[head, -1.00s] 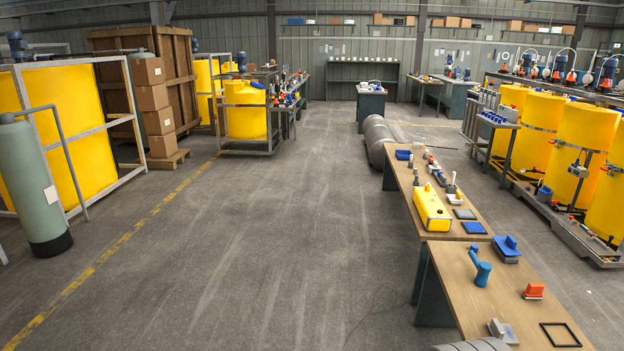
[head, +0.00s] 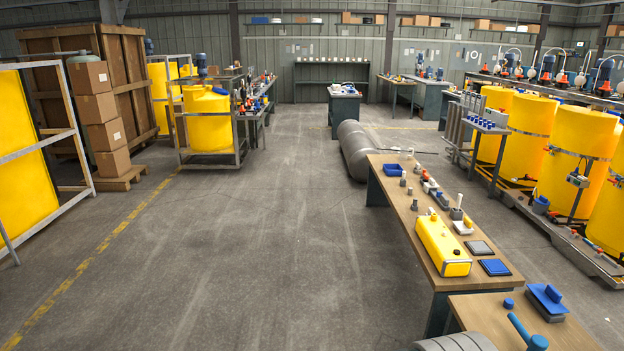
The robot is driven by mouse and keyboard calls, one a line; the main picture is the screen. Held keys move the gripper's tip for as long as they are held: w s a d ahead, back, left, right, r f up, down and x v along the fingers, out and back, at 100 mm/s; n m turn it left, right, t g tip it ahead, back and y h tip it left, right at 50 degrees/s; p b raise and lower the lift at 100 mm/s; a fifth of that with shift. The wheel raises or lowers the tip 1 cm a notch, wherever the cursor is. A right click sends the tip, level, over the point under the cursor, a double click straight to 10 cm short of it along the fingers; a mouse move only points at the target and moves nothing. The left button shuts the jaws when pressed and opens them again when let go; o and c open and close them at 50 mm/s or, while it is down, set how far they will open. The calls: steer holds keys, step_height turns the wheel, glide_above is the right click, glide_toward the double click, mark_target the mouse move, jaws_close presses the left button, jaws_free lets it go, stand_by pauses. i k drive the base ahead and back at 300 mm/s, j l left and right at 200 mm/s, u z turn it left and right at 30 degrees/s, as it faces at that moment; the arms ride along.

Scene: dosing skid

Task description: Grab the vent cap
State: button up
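I cannot tell for sure which part is the vent cap. A small blue round cap-like piece (head: 508,303) lies on the near wooden bench at the lower right. A yellow tank (head: 442,246) lies on the bench behind it, with small fittings on its top too small to make out. Several small grey and white fittings stand further back on that bench. My gripper is not in view.
The long wooden bench (head: 398,212) and the near bench (head: 470,312) fill the lower right. A blue-topped block (head: 545,302) and a blue handled tool (head: 527,332) are on the near bench. A grey cylinder (head: 358,150) lies behind. The floor at left and centre is clear.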

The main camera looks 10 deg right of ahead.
mark_target(508, 303)
steer(key=i+l+z, duration=0.1)
steer(key=i+z, duration=0.3)
steer(key=i+j+z, duration=0.1)
steer(key=i+z, duration=0.3)
steer(key=i+j+z, duration=0.2)
steer(key=i+z, duration=0.4)
steer(key=z, duration=0.7)
steer(key=i, duration=0.9)
